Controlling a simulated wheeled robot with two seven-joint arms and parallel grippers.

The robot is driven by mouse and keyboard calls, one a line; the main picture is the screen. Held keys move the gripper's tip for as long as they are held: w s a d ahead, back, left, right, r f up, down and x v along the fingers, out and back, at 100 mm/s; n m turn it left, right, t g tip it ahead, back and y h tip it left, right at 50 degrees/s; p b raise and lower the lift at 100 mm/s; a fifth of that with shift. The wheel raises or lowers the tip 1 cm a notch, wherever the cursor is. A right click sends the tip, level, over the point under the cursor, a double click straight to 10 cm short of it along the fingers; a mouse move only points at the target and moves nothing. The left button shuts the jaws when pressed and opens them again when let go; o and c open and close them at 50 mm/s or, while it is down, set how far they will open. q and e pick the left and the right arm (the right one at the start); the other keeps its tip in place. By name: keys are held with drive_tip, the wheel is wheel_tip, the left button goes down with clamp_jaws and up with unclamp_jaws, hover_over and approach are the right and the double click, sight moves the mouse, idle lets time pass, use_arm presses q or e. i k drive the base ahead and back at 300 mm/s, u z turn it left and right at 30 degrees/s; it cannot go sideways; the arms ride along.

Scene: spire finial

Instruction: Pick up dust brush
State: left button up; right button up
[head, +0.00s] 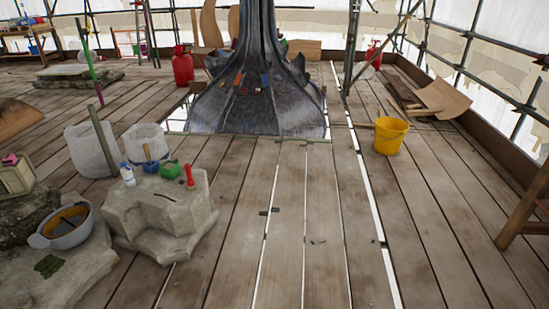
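I cannot make out a dust brush for certain. Small items stand on a pale stone block (155,215) at the left: a white and blue bottle (127,175), a blue item (150,167), a green item (170,169) and an upright red item (189,176). A dark green patch or pad (49,265) lies on the stone at the lower left, its kind unclear. Several small coloured items (240,83) rest on the base of the dark spire, too small to name. Neither of my grippers shows in the head view.
A grey basin (62,240) sits on the left stone. Two whitish buckets (90,150) (146,143) stand behind the block. A yellow bucket (390,136) stands at the right. The dark spire (258,95) rises at the back. The plank floor (330,240) in front is mostly clear.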

sight(191, 184)
drive_tip(key=z, duration=0.4)
drive_tip(key=i, duration=2.15)
drive_tip(key=u, duration=1.3)
drive_tip(key=i, duration=1.05)
drive_tip(key=u, duration=1.35)
drive_tip(key=i, duration=0.55)
drive_tip(key=z, duration=0.05)
